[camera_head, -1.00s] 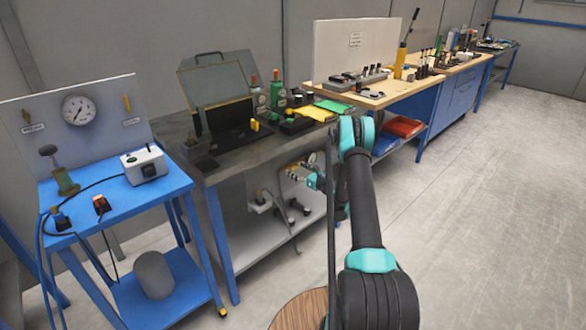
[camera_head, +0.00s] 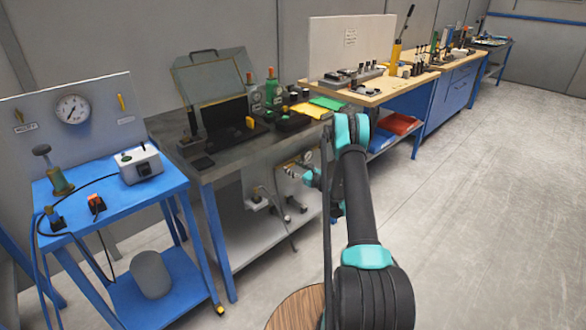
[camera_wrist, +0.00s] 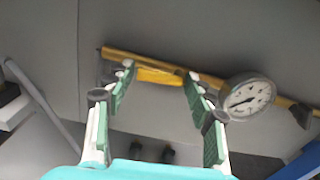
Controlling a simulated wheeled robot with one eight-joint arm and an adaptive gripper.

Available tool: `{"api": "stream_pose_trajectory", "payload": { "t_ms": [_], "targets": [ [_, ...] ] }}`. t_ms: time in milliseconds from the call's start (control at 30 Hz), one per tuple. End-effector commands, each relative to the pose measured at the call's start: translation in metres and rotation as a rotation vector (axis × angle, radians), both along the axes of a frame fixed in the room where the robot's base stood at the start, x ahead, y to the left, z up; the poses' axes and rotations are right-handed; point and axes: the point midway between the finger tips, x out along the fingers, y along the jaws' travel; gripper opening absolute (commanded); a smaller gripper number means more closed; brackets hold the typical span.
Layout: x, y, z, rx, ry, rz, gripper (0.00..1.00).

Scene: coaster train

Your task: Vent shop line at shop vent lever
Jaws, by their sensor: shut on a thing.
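A round white gauge (camera_wrist: 247,97) is on the pipe line just right of the right finger. In the head view my gripper (camera_head: 305,171) is low at the front of the dark bench, partly hidden by my arm. The lever cannot be made out there. No lever label is legible.
A blue cart (camera_head: 110,205) at left carries a gauge panel (camera_head: 95,105) with a yellow handle. The dark steel bench (camera_head: 215,165) has a lower shelf (camera_head: 255,245). A wooden-topped bench (camera_head: 390,90) stands behind. The floor at right (camera_head: 480,230) is clear.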

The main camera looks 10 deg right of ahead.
Motion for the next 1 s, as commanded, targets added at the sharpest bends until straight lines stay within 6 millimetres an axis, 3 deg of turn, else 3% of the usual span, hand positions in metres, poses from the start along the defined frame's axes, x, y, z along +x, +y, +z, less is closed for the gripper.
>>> {"api": "stream_pose_trajectory", "payload": {
  "t_ms": [1000],
  "targets": [
    [0.005,-0.009,-0.02,-0.735,-0.533,0.003,0.25]
  ]
}}
